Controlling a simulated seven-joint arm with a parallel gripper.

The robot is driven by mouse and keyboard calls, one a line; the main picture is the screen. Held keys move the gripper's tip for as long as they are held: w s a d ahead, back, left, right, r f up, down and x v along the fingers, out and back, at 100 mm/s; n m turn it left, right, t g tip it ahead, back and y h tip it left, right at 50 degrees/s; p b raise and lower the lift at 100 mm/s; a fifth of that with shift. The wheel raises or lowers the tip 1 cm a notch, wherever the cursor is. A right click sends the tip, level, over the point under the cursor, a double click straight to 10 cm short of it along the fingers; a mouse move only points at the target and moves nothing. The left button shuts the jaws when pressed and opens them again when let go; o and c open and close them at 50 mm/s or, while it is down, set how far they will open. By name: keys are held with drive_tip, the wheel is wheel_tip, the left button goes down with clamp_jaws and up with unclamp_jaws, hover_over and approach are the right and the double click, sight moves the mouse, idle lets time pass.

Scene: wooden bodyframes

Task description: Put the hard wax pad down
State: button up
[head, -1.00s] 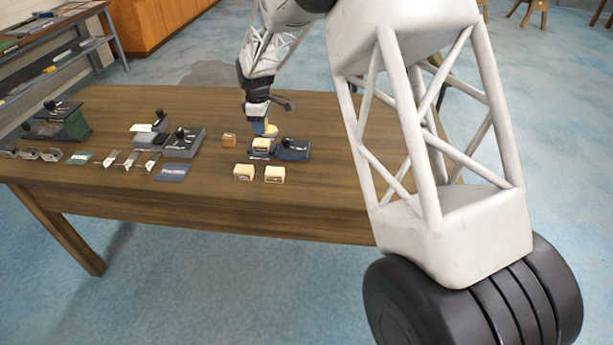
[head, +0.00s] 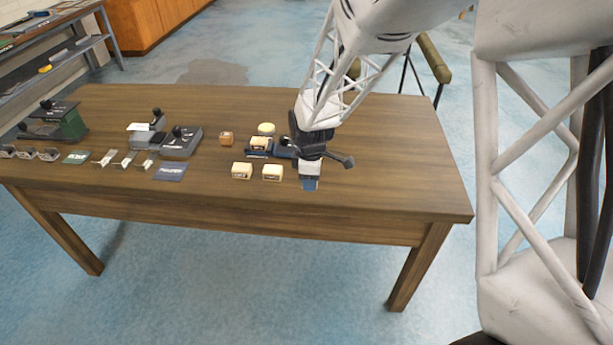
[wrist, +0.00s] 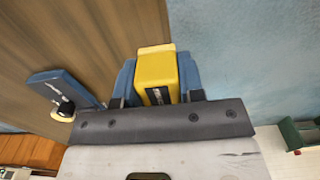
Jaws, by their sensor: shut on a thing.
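My gripper (head: 310,184) hangs low near the front edge of the table, right of the cream blocks. In the wrist view its two blue fingers (wrist: 157,62) are shut on a yellow block with a dark label, which I take to be the hard wax pad (wrist: 155,72). In the head view the gripper hides this pad. From these views I cannot tell whether the pad touches the tabletop (head: 380,170).
Two cream blocks (head: 242,171) (head: 272,172) lie left of my gripper. Behind them are a blue stand (head: 283,150), another cream block (head: 259,143), a round pale-yellow piece (head: 266,128) and an orange-brown block (head: 226,139). The tabletop's right end is clear.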

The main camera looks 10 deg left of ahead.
drive_tip(key=s+d+f, duration=0.1)
drive_tip(key=s+d, duration=0.2)
drive_tip(key=s, duration=0.2)
drive_tip(key=shift+d, duration=0.25)
drive_tip(key=shift+w+f, duration=0.1)
drive_tip(key=shift+w+a+f, duration=0.25)
drive_tip(key=shift+w+a, duration=0.65)
drive_tip(key=shift+w, duration=1.6)
drive_tip(key=shift+w+a+f, duration=0.25)
drive_tip(key=shift+w+a, duration=0.7)
drive_tip(key=shift+w, duration=1.55)
drive_tip(key=shift+w+a+f, duration=0.25)
drive_tip(key=shift+w+a, duration=0.65)
drive_tip(key=shift+w, duration=1.6)
drive_tip(key=shift+f, duration=0.1)
drive_tip(key=shift+f, duration=1.65)
drive_tip(key=shift+f, duration=0.2)
drive_tip(key=o, duration=0.9)
